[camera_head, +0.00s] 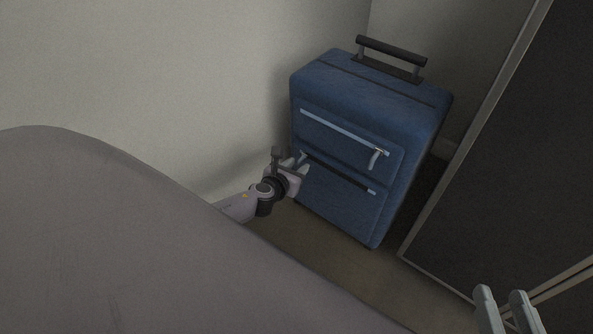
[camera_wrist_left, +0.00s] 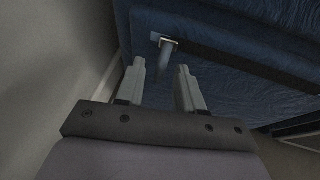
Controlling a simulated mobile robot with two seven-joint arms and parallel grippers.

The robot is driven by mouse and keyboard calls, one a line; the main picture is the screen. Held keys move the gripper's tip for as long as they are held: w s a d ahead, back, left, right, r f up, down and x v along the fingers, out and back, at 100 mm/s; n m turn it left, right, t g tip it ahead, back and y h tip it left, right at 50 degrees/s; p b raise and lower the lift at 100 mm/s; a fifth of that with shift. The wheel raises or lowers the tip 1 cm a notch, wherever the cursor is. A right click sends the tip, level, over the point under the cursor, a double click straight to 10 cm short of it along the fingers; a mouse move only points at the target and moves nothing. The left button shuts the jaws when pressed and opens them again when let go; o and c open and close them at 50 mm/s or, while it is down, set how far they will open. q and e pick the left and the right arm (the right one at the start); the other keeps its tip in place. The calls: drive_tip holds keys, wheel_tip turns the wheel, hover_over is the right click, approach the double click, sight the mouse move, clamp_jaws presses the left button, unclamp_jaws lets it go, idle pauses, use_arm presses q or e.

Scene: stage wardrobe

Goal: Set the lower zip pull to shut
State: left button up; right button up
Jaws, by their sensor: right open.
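A blue suitcase (camera_head: 340,215) stands upright with two slanted zips on its front. The lower zip (camera_head: 340,174) shows a dark gap along most of its length, with a short light piece at its right end. The lower zip pull (camera_head: 303,156) is at the left end of that gap, close to my left gripper (camera_head: 291,163). In the left wrist view the pull (camera_wrist_left: 166,55) hangs just beyond the open fingertips of my left gripper (camera_wrist_left: 161,66), roughly between them; contact cannot be told. My right gripper (camera_head: 501,294) is open and empty at the lower right.
The upper zip (camera_head: 340,131) shows a light line, its pull (camera_head: 375,160) at the right end. The suitcase has a black top handle (camera_head: 391,50). A pale wall (camera_head: 200,70) is behind and left. A dark framed panel (camera_head: 500,150) stands right. Bare floor (camera_head: 320,243) lies in front.

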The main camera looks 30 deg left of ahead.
use_arm(q)
drive_tip(key=shift+w, duration=0.15)
drive_tip(key=shift+c, duration=0.3)
clamp_jaws()
drive_tip(key=shift+f, duration=0.1)
idle(1.1)
